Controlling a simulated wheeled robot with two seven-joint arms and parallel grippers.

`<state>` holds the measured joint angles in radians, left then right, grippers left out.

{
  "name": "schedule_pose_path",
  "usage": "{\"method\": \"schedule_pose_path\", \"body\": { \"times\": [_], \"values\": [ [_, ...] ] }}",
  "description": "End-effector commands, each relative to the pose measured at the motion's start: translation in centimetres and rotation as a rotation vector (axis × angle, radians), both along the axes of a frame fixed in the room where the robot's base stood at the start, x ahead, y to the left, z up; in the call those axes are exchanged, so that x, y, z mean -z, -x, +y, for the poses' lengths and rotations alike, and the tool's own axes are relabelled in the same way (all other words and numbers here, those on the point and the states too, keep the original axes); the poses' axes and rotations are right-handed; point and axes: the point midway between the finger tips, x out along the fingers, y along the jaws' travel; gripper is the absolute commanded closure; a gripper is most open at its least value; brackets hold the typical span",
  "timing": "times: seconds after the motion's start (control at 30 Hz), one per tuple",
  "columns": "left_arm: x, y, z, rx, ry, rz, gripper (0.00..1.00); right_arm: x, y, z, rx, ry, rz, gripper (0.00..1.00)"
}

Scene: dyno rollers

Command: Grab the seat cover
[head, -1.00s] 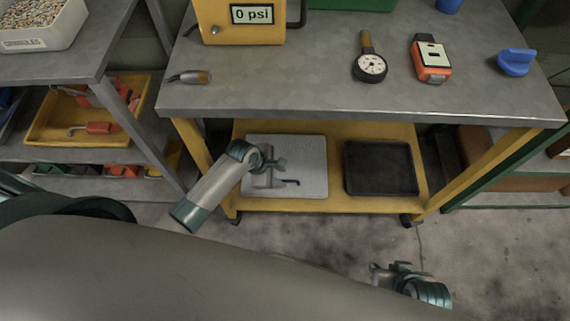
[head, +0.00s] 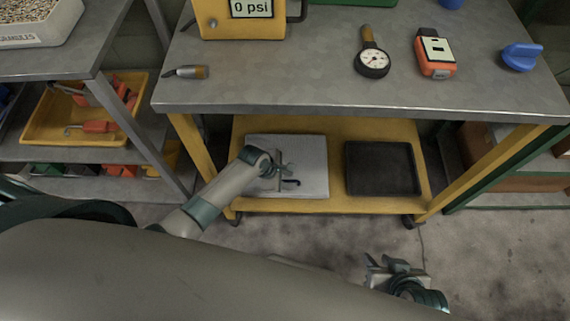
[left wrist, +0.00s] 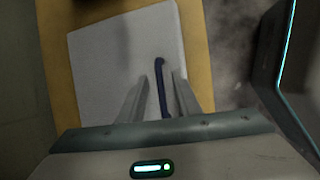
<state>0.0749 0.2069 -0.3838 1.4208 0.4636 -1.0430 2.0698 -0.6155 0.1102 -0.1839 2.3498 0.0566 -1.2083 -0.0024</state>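No thing is plainly recognisable as a seat cover. A flat pale grey pad (head: 312,160) lies on the lower yellow shelf; it also shows in the left wrist view (left wrist: 110,60). A small dark blue bent piece (head: 292,183) lies on the pad. My left gripper (head: 283,178) is over the pad, open, its fingers pointing at the blue piece. In the left wrist view, the blue piece (left wrist: 160,82) lies between the two spread fingers (left wrist: 157,98), not gripped. My right gripper (head: 382,266) is low at the right, over the floor, seemingly open and empty.
A black tray (head: 382,192) sits right of the pad on the yellow shelf (head: 335,204). The grey tabletop (head: 300,85) overhangs it, holding a gauge (head: 372,62), an orange-black device (head: 435,60) and a blue knob (head: 521,57). A yellow bin (head: 48,130) stands at left.

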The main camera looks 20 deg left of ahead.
Motion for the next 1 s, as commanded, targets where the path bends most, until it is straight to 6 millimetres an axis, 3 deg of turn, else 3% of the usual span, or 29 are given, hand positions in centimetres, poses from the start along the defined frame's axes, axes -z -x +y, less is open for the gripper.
{"method": "schedule_pose_path", "body": {
  "times": [0.17,0.3,1.0],
  "values": [
    [0.00,0.02,0.03,0.000,0.000,0.000,0.69,0.00,-0.01,0.01,0.000,0.000,0.000,0.69],
    [0.00,0.02,0.03,0.000,0.000,0.000,1.00,0.00,-0.02,0.03,0.001,0.000,0.000,0.69],
    [0.02,0.04,0.04,0.000,-0.001,0.000,1.00,0.02,-0.02,0.00,0.001,0.000,0.001,0.69]
  ]
}}
